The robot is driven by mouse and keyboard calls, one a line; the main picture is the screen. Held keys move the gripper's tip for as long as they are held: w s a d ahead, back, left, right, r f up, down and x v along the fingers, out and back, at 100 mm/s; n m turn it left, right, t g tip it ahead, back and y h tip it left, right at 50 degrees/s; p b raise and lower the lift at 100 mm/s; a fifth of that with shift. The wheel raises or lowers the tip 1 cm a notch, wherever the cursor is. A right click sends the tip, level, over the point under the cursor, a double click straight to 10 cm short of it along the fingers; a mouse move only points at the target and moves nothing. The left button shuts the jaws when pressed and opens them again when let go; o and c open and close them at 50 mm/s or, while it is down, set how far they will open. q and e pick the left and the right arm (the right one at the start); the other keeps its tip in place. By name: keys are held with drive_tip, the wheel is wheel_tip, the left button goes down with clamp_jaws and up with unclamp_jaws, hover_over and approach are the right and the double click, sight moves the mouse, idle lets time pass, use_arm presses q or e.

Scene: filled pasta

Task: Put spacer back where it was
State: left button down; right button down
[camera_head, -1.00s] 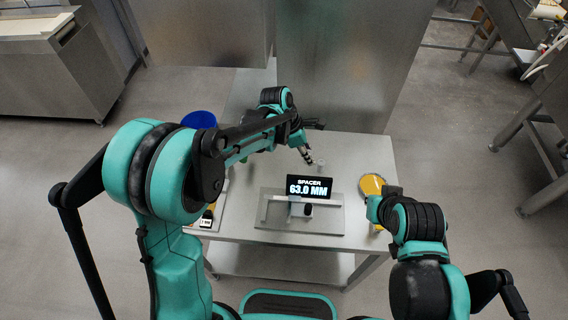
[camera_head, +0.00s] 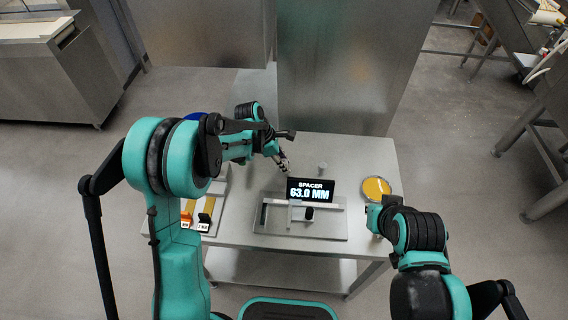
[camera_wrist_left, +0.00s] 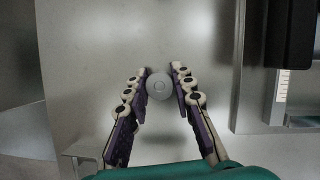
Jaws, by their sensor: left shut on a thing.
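My left gripper (camera_head: 285,168) is over the table's back part, left of and behind the display. It is shut on a small grey round piece, likely the spacer; its round top (camera_wrist_left: 160,87) shows between the fingertips (camera_wrist_left: 161,72) in the left wrist view. A black display (camera_head: 311,190) reads "SPACER 63.0 MM" and stands at the back of a flat metal gauge (camera_head: 330,222).
The steel table (camera_head: 350,148) is clear behind the display. A round dish of yellow stuff (camera_head: 376,188) is at the right. At the left are an orange and a black labelled block (camera_head: 205,218), partly hidden by my arm.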

use_arm(q)
drive_tip(key=shift+f, duration=0.1)
drive_tip(key=c, duration=1.3)
unclamp_jaws()
